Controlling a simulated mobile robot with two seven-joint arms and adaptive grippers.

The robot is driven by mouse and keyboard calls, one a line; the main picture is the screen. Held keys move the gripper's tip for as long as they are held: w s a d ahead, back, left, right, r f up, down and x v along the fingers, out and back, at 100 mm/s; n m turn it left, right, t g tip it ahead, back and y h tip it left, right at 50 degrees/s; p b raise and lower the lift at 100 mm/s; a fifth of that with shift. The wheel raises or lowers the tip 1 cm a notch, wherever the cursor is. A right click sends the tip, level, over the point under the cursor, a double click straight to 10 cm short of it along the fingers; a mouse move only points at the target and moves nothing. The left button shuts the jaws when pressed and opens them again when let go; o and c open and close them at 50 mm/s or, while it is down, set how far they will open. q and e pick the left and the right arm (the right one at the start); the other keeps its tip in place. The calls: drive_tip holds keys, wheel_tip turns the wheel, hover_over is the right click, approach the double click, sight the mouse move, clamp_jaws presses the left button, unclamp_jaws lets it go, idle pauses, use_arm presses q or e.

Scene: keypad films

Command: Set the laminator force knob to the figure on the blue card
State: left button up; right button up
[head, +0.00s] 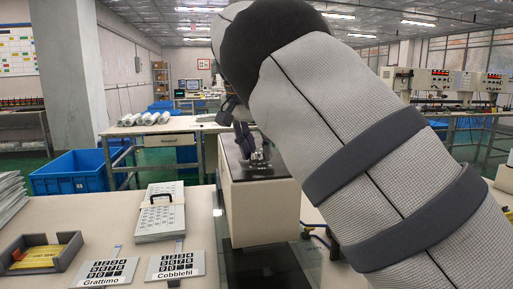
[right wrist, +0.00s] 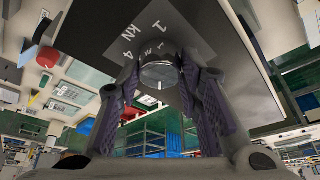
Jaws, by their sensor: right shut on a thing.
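The laminator (head: 262,212) is a pale box with a dark top panel, standing at the table's right. Its force knob (right wrist: 160,74) is a round, shiny metal knob on the dark dial plate (right wrist: 110,28). White marks "1", "kN" and "4" show on the plate; the other marks are partly hidden and the knob's setting is unclear. My right gripper (head: 246,143) is over the panel, its purple-grey fingers on both sides of the knob, shut on it. My left gripper is not in view. I cannot make out a blue card in either view.
A dark tray (head: 72,248) with yellow cards lies at the front left. Keypad plates labelled Grattimo (head: 103,272) and Cobblefil (head: 176,267) lie nearby. A stack of pale sheets (head: 160,223) sits behind them. Blue bins (head: 68,174) stand beyond. My right arm hides much of the right side.

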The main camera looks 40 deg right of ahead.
drive_tip(key=o, duration=1.2)
drive_tip(key=shift+c, duration=0.2)
drive_tip(key=shift+r, duration=0.1)
drive_tip(key=v, duration=1.1)
drive_tip(key=shift+r, duration=0.35)
drive_tip(key=shift+s+a, duration=0.1)
